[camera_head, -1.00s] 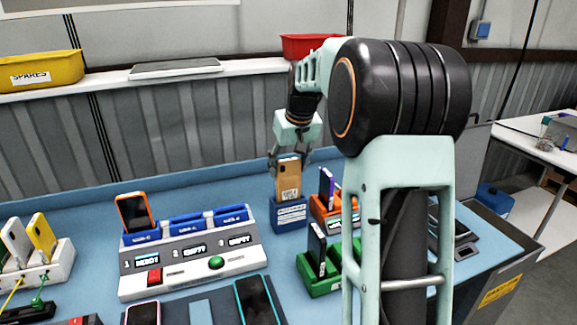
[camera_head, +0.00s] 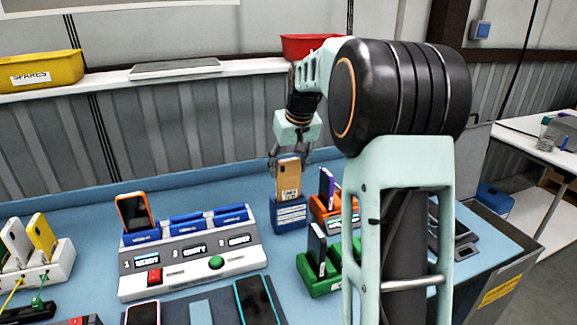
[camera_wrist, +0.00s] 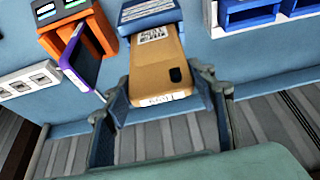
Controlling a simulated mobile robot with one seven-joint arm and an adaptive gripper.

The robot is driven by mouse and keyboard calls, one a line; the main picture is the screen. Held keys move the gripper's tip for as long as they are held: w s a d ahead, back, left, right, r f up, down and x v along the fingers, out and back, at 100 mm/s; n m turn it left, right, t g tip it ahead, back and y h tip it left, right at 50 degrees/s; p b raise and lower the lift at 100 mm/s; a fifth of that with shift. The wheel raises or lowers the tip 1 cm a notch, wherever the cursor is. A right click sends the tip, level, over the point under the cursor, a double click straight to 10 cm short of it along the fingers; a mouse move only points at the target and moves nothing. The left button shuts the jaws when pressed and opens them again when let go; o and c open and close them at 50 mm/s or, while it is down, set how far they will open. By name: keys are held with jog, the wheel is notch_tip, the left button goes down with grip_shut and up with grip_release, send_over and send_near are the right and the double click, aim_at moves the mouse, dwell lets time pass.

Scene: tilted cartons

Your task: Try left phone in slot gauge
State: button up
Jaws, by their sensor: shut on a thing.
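A tan phone (camera_head: 289,178) with a white label stands upright at the blue slot gauge (camera_head: 290,216), its lower end at the gauge's top. My gripper (camera_head: 289,160) is shut on the phone's upper part, one finger on each side. In the wrist view the phone (camera_wrist: 158,62) lies between the two fingers of my gripper (camera_wrist: 165,88), with its far end meeting the gauge (camera_wrist: 150,14). How deep the phone sits in the slot is hidden.
An orange holder (camera_head: 322,211) with a purple-edged phone stands close right of the gauge. A green holder (camera_head: 320,284) with a dark phone is in front, partly behind my arm. A white three-bay station (camera_head: 185,285) with an orange phone (camera_head: 134,212) stands left.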

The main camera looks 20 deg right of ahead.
dwell(4.6)
jog(key=shift+r+p, duration=2.5)
jog(key=shift+r, duration=0.5)
jog(key=shift+f, duration=0.1)
